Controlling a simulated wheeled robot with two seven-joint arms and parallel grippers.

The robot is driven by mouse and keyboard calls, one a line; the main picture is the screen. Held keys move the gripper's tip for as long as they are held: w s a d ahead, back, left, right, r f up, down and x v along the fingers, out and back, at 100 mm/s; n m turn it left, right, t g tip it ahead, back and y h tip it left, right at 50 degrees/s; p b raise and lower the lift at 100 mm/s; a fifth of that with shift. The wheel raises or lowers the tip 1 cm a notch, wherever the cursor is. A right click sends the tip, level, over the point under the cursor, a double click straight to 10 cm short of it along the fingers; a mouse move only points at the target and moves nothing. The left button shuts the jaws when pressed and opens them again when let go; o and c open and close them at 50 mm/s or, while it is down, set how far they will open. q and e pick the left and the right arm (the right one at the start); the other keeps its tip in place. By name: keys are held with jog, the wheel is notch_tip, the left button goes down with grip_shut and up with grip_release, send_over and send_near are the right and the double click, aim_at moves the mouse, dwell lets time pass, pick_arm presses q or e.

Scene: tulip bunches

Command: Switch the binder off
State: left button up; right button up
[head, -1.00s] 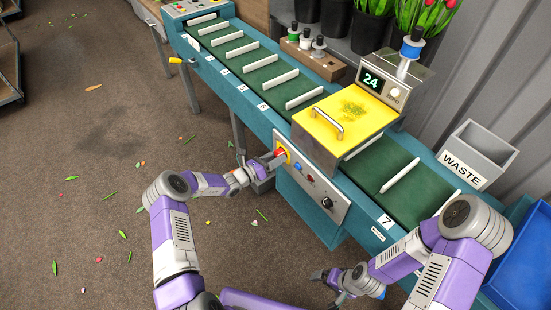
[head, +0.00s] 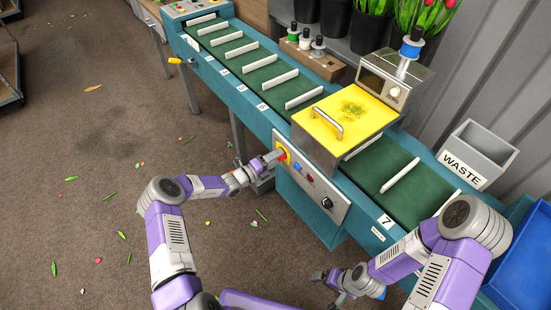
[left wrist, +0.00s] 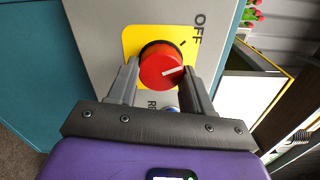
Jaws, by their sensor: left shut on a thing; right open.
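The knob's white mark points right and slightly up, not straight at the word OFF. The binder's display (head: 371,81) is dark. My right gripper (head: 330,279) is open and empty, low in front of the machine.
A grey WASTE bin (head: 476,155) and a blue crate (head: 523,262) stand at the right. A blue button (head: 298,167) and a black knob (head: 327,203) sit close by on the panel.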

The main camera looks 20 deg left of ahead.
pick_arm(q)
jog(key=shift+n, duration=1.9)
jog(key=o, duration=1)
jog(key=shift+o, duration=0.2)
jog(key=shift+r, duration=0.1)
jog(key=p+v, duration=0.2)
jog(key=v, duration=0.5)
jog(key=shift+s+a, duration=0.2)
jog(key=shift+s, duration=0.1)
